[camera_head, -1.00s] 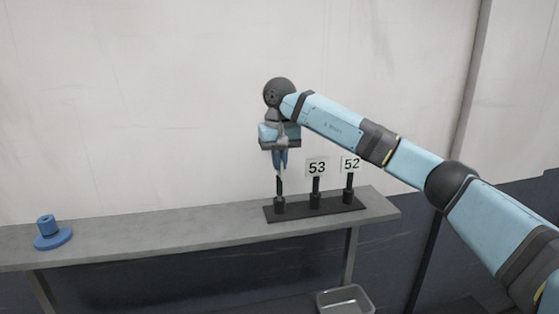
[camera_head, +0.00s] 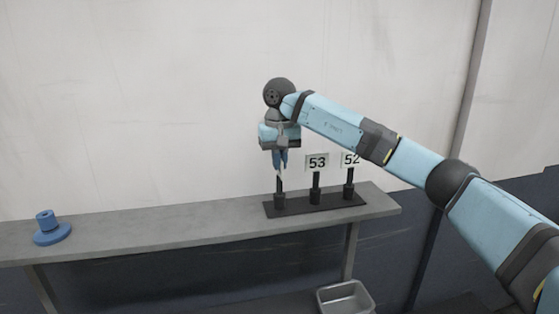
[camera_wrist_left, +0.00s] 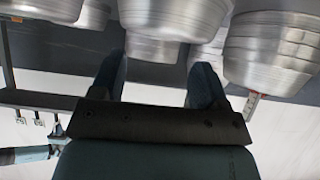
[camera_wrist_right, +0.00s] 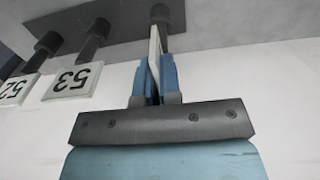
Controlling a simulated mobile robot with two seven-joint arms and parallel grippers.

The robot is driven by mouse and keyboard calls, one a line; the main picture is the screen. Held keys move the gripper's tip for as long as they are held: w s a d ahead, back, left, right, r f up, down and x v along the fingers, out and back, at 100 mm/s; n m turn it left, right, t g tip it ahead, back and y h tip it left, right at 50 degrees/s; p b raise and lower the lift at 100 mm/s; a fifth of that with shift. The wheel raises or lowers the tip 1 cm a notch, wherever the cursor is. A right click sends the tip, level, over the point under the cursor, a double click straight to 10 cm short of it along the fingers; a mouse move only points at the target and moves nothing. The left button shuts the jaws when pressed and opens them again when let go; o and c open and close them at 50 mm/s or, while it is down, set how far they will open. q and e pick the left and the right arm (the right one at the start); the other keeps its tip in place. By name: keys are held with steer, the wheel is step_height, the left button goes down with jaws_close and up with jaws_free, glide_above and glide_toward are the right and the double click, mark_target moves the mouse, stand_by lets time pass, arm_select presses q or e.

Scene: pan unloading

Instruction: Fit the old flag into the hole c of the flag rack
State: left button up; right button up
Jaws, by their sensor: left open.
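The flag rack (camera_head: 330,208) is a dark base with a row of three sockets on the grey shelf. My right gripper (camera_head: 281,162) points down over its leftmost socket (camera_head: 280,200). In the right wrist view, its blue fingers (camera_wrist_right: 154,78) are shut on a thin pale flag plate (camera_wrist_right: 155,48), seen edge-on. The flag's dark pole (camera_head: 280,183) is upright and meets the leftmost socket; how deep it sits I cannot tell. The flag's face and any hole letters cannot be read. My left gripper (camera_wrist_left: 160,80) is open and empty, seen only in its wrist view.
Flags 53 (camera_head: 317,162) and 52 (camera_head: 350,160) stand in the other sockets, close right of my right gripper. A blue flanged part (camera_head: 52,229) sits at the shelf's left. Large metal pans (camera_wrist_left: 280,50) surround my left fingers.

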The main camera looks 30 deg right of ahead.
steer(key=o, duration=0.5)
step_height(320, 180, up, 14)
steer(key=shift+s+f+b, duration=0.1)
steer(key=shift+b, duration=0.65)
